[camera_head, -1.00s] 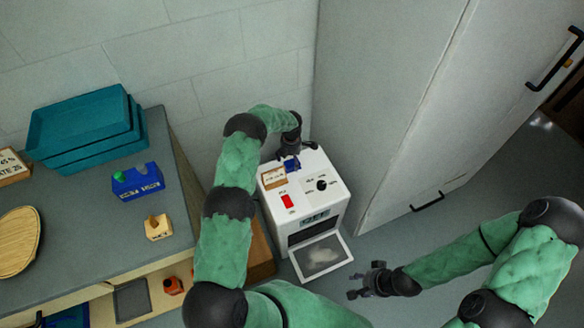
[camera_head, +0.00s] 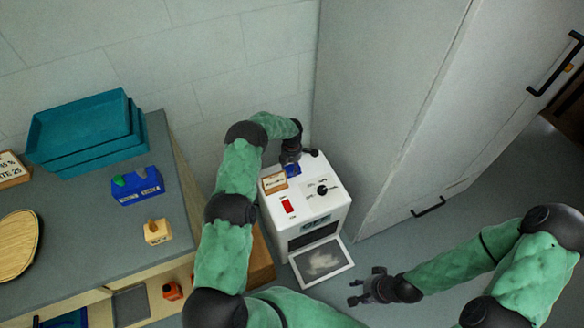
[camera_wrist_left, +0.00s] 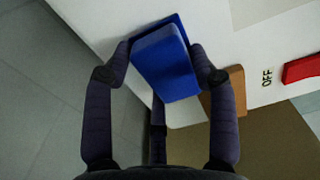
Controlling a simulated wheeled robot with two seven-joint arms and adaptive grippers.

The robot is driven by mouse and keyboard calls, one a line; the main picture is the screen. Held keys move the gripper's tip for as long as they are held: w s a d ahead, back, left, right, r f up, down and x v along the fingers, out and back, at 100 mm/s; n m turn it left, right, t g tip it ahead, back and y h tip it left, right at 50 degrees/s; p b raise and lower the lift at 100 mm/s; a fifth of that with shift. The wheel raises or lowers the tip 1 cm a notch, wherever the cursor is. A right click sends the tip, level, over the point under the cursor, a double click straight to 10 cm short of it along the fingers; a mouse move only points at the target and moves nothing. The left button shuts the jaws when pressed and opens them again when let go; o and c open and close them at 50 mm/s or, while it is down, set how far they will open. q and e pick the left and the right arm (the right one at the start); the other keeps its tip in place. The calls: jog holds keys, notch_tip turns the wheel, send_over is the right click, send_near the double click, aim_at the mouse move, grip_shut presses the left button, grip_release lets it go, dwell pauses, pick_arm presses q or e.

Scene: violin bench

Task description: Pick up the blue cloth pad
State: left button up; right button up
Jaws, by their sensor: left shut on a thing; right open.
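The blue cloth pad (camera_wrist_left: 165,65) is a small blue block between the fingers of my left gripper (camera_wrist_left: 165,70) in the left wrist view. Both fingertips touch its sides, and the gripper is shut on it. In the head view the pad (camera_head: 293,171) shows as a small blue patch under my left gripper (camera_head: 291,160), at the back of the white machine's top. I cannot tell whether the pad still touches that top. My right gripper (camera_head: 368,288) is open and empty, out to the right of the machine's lowered front door.
The white machine (camera_head: 332,203) has a red switch (camera_head: 288,206), a black knob and an open front door (camera_head: 323,262). A tall grey cabinet (camera_head: 390,120) stands close on its right. The bench (camera_head: 80,230) at left holds teal trays (camera_head: 85,135) and a blue holder (camera_head: 137,187).

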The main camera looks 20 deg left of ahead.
aim_at(292, 166)
pick_arm(q)
jog(key=shift+r, duration=0.7)
notch_tip(292, 166, up, 2)
jog(key=shift+d+r+p, duration=0.1)
jog(key=shift+r+p, duration=0.05)
jog(key=shift+p, duration=0.6)
jog(key=s+d+r+p, duration=0.6)
jog(key=s+d+r, duration=0.2)
jog(key=s+r, duration=0.1)
jog(key=shift+s+d+r+p, duration=0.15)
jog(key=shift+s+d+p, duration=0.2)
jog(key=shift+s, duration=0.55)
jog(key=o, duration=0.4)
jog(key=c, duration=0.4)
